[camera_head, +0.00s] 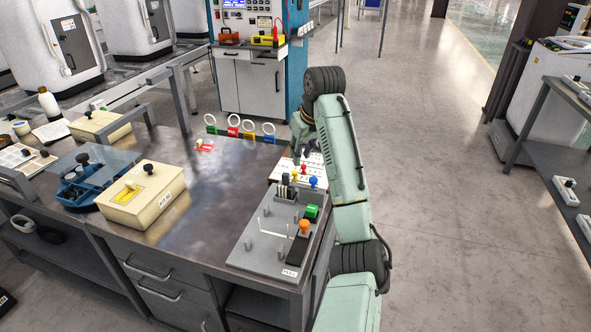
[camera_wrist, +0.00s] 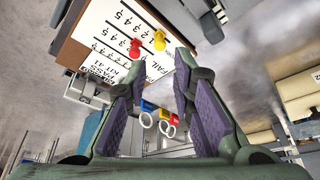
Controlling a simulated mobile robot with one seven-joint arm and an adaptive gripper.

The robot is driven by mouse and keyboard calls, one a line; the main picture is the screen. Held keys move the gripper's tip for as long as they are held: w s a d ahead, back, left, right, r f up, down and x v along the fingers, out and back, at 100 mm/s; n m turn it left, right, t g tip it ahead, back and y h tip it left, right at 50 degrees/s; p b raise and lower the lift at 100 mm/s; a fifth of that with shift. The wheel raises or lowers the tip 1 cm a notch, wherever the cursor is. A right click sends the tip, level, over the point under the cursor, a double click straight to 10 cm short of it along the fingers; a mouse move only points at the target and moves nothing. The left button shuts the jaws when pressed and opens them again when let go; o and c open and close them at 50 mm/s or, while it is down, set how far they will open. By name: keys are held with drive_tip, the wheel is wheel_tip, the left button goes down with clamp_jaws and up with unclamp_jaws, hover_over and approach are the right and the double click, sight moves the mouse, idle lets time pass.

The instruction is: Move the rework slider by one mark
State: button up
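A pale slider board with dark sides and printed number scales (camera_wrist: 112,25) shows in the wrist view; it also lies at the bench's right edge in the head view (camera_head: 282,172). A red knob (camera_wrist: 135,47) and a yellow knob (camera_wrist: 159,40) stand on it in the wrist view. A blue knob (camera_head: 313,182) shows near it in the head view. In the head view my gripper (camera_head: 301,152) is above the board, partly hidden.
A grey fixture (camera_head: 255,250) with pegs, a green block and an orange button stands in front of the board. Several coloured ring tags (camera_head: 233,131) stand at the bench's back edge. A cream box (camera_head: 150,205) stands at left. The bench middle is mostly clear.

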sight(295, 172)
drive_tip(key=p+x, duration=0.1)
drive_tip(key=x, duration=0.7)
drive_tip(key=shift+w+f+p, duration=0.1)
drive_tip(key=shift+f+p, duration=0.1)
drive_tip(key=shift+p, duration=0.15)
drive_tip(key=shift+c, duration=0.6)
clamp_jaws()
